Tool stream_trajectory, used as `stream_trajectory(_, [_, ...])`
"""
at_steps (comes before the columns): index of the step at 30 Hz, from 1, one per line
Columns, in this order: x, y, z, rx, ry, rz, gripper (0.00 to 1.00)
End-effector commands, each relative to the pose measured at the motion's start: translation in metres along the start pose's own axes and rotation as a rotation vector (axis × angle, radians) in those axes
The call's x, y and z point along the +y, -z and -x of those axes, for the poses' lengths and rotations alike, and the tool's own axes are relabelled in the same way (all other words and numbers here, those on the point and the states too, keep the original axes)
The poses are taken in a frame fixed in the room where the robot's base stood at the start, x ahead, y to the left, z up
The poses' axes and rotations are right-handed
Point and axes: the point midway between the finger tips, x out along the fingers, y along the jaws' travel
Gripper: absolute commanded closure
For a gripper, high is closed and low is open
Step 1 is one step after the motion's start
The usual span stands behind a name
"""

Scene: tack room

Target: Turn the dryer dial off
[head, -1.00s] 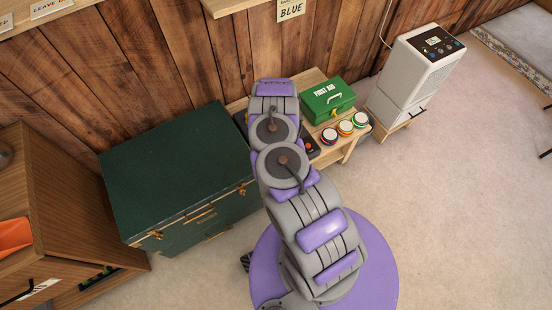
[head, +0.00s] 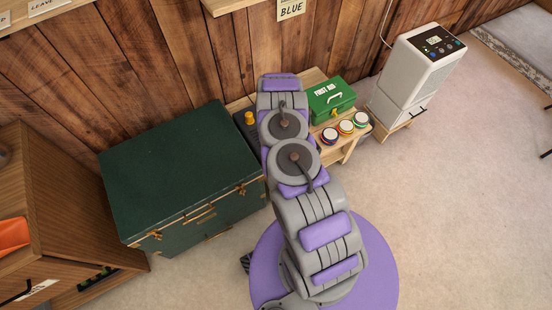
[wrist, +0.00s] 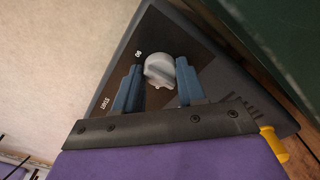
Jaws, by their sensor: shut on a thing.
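The dryer dial (wrist: 158,67) is a light grey knob with a raised grip bar, on the dark top panel of the dryer (wrist: 200,52). White marks reading "60" and "START" show left of the dial in the wrist view. My gripper (wrist: 159,76) has its two blue fingers on either side of the dial, shut on it. In the head view my arm hides the dial and most of the dryer; only its left part (head: 240,118) shows. The dial's pointer direction is hard to tell.
A yellow knob-like part (head: 249,118) stands at the dryer's left, also in the wrist view (wrist: 274,145). A green chest (head: 180,165) is close on the left.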

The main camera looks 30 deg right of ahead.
Motion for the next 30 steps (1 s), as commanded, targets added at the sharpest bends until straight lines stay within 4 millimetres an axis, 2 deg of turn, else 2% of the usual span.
stream_trajectory(11, [-0.0016, 0.0031, 0.0011, 0.008, 0.003, 0.005, 0.91])
stream_trajectory(12, [-0.0016, 0.0031, 0.0011, 0.008, 0.003, 0.005, 0.57])
stream_trajectory(18, [-0.0009, 0.0017, 0.0007, 0.005, 0.002, 0.004, 0.38])
stream_trajectory(20, [-0.0007, 0.0013, 0.0006, 0.004, 0.002, 0.004, 0.35])
stream_trajectory(26, [-0.0004, 0.0007, 0.0007, 0.002, 0.001, 0.004, 0.35])
stream_trajectory(30, [-0.0004, 0.0006, 0.0091, 0.002, 0.001, 0.005, 0.35])
